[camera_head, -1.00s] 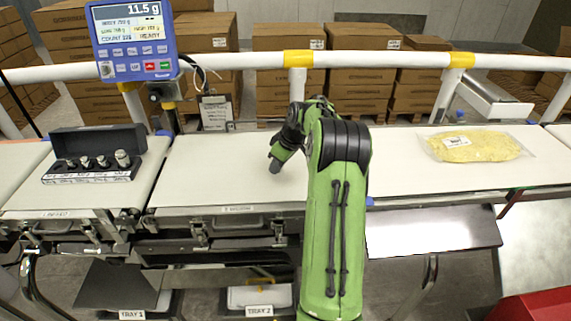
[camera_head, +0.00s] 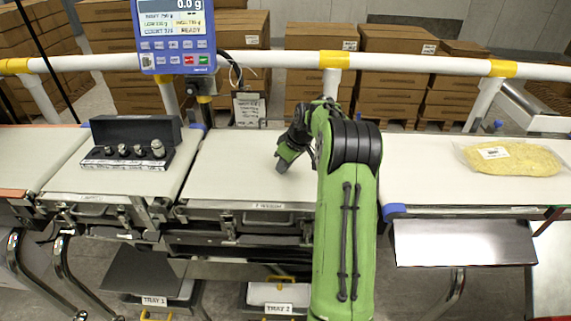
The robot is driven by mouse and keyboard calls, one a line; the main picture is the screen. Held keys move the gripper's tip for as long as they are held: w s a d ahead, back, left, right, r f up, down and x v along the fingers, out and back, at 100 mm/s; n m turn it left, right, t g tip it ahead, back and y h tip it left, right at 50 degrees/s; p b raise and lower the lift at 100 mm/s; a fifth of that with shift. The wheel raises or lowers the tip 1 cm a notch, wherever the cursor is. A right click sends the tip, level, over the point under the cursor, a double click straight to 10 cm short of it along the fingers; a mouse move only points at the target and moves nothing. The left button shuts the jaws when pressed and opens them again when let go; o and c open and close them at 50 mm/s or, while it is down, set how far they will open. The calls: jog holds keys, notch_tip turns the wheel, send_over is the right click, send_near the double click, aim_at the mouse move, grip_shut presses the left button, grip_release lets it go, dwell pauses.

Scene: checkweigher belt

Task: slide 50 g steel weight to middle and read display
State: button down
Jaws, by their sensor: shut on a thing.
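My gripper (camera_head: 286,160) is over the middle weigh belt (camera_head: 230,160), left of the green forearm, pointing down. It is shut on a small grey piece at its tip, which I take to be the steel weight (camera_head: 281,167). The weight is mostly hidden, and I cannot tell whether it touches the belt.
A bag of yellow product (camera_head: 510,159) lies on the right belt (camera_head: 420,180). A white guard rail (camera_head: 280,60) runs behind the belts, with a clipboard (camera_head: 248,108) hanging near it. Bins marked TRAY 1 and TRAY 2 (camera_head: 278,300) sit below. The weigh belt around the gripper is clear.

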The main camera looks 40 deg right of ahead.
jog(key=c, duration=1)
grip_release()
jog(key=p+v, duration=0.4)
jog(key=v, duration=1.1)
jog(key=shift+r+p, duration=0.3)
jog(key=shift+p, duration=0.05)
jog(key=shift+s+f, duration=0.1)
jog(key=shift+s, duration=0.1)
